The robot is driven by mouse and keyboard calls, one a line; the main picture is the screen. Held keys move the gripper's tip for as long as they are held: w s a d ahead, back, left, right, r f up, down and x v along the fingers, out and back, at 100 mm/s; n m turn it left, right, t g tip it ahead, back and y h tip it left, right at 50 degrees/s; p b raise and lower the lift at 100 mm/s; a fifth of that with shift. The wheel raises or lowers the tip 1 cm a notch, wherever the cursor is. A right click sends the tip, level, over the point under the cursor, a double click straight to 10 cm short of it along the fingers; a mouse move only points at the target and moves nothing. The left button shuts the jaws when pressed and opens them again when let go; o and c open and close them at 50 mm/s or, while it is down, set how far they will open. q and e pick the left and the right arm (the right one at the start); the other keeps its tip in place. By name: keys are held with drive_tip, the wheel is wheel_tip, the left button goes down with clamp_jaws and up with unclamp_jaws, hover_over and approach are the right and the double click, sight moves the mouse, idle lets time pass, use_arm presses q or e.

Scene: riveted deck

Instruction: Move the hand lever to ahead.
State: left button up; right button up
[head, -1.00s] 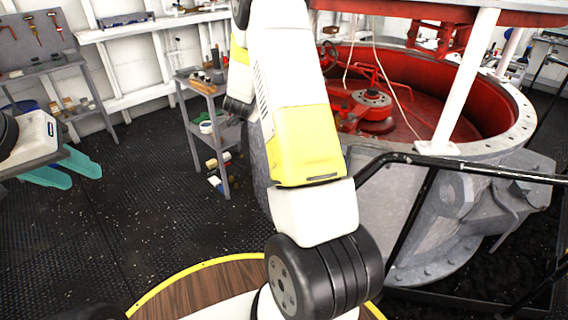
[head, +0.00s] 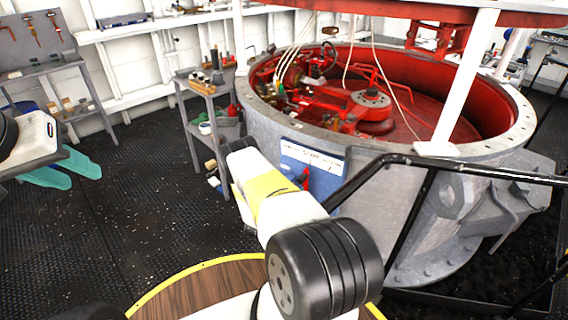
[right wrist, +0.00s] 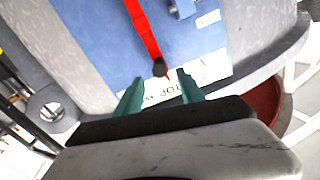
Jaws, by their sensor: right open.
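The hand lever (head: 304,179) is red and stands on a blue panel (head: 325,182) on the side of the big grey drum. A white label strip (head: 312,156) runs across the panel's top; its lettering is too small to read surely. In the right wrist view the lever (right wrist: 144,30) runs down to a dark knob (right wrist: 160,67) near the label. My right gripper (right wrist: 159,76) is open, with the knob in line with the gap between its teal fingertips. My arm hides that gripper in the head view. My left gripper (head: 83,179) is open and empty at the far left.
The grey drum (head: 400,185) with red machinery inside fills the right. A black handrail (head: 430,160) crosses in front of it. A grey shelf trolley (head: 205,120) with small items stands left of the drum. Dark floor between is open.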

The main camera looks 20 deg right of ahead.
sight(302, 178)
drive_tip(key=x, duration=0.7)
drive_tip(key=shift+w+d, duration=0.25)
drive_tip(key=shift+d, duration=0.05)
clamp_jaws()
idle(1.1)
